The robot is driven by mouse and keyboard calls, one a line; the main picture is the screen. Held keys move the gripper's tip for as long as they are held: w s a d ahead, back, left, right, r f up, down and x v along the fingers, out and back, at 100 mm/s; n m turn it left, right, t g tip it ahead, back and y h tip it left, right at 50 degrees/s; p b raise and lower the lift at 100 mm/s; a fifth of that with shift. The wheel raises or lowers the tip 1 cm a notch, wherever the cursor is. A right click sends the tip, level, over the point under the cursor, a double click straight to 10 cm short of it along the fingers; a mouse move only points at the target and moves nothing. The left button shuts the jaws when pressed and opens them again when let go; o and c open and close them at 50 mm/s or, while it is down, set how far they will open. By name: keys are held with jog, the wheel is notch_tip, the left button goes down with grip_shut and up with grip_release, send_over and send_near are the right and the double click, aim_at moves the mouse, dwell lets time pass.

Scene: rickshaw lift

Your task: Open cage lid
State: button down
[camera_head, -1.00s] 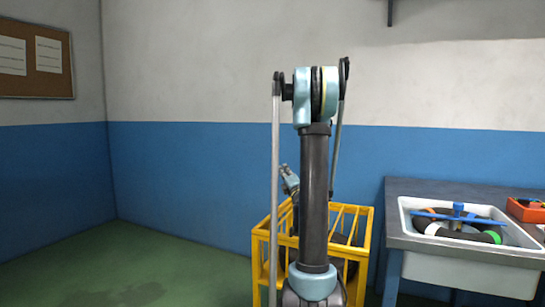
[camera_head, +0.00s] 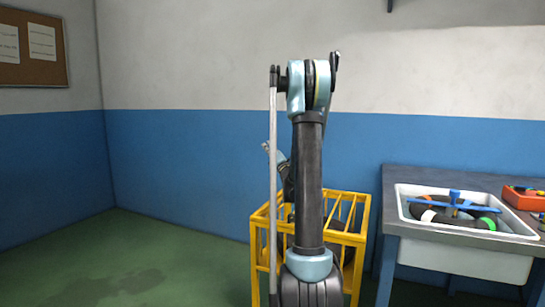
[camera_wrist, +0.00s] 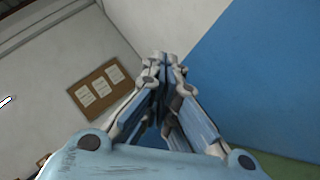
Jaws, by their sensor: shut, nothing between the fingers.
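The yellow barred cage (camera_head: 362,238) stands on the floor in the middle of the head view, behind my arm. My arm hides much of it, and I cannot tell how its lid sits. My gripper (camera_wrist: 162,58) is shut and empty in the wrist view, its fingertips together and pointing at the walls. In the head view part of it shows left of my arm, above the cage's left side, apparently not touching it. The cage is not visible in the wrist view.
A grey table (camera_head: 400,175) with a white basin (camera_head: 470,258) stands right of the cage. Dark rings and a blue-handled item (camera_head: 455,196) lie in the basin, with a red box (camera_head: 524,198) beside it. Green floor (camera_head: 150,255) at left is clear; a corkboard (camera_head: 62,66) hangs there.

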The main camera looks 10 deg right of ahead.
jog(key=shift+w+d+r, duration=0.4)
jog(key=shift+w+r, duration=0.25)
jog(key=shift+r, duration=0.05)
jog(key=shift+w+d+r, duration=0.4)
jog(key=shift+w+r, duration=0.25)
jog(key=shift+r, duration=0.05)
dwell(0.8)
